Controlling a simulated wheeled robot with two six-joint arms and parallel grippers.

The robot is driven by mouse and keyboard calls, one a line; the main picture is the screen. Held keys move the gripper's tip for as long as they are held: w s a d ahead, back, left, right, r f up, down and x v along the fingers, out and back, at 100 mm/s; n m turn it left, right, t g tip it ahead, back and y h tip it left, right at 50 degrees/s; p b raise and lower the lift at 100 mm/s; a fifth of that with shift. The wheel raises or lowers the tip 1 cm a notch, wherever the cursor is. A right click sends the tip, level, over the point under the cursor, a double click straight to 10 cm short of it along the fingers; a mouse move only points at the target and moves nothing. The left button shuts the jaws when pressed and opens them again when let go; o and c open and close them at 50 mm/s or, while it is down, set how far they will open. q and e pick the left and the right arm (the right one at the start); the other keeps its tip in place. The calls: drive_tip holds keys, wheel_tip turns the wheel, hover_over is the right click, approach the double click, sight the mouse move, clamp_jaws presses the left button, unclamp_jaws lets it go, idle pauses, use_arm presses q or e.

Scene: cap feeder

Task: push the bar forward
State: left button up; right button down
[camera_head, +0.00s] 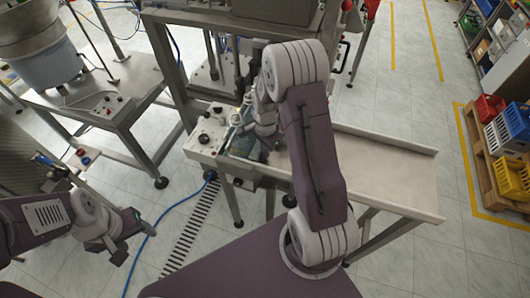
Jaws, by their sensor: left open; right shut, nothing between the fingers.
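The cap feeder machine (206,136) stands in the middle, with a white control box on its front left side. My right arm reaches over from the lower right and bends down to the machine. My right gripper (240,140) is small and partly hidden by its own wrist, beside the control box; it is shut with nothing in it. I cannot make out the bar clearly; the space around the gripper is covered by my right arm. My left gripper (120,256) is open and empty at the lower left, away from the machine, above the floor.
A pale chute table (388,172) runs right from the machine. A steel table (115,90) with a large bowl (45,65) stands at the upper left. A blue hose (158,225) and a floor drain (190,230) lie below. Crates (512,175) stand at far right.

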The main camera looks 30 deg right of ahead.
drive_tip(key=shift+w+a+r, duration=0.15)
drive_tip(key=shift+w+a, duration=0.05)
drive_tip(key=r+p, duration=0.1)
drive_tip(key=s+d+r+p, duration=0.1)
drive_tip(key=r+p, duration=0.2)
drive_tip(key=shift+s+d+r, duration=0.15)
drive_tip(key=shift+d+r, duration=0.1)
drive_tip(key=shift+r, duration=0.1)
drive_tip(key=r+p, duration=0.3)
drive_tip(key=s+r+p, duration=0.1)
drive_tip(key=r, duration=0.1)
drive_tip(key=shift+d+p, duration=0.25)
drive_tip(key=shift+p, duration=0.1)
drive_tip(key=shift+w+a, duration=0.1)
drive_tip(key=shift+w, duration=0.1)
drive_tip(key=shift+s, duration=0.1)
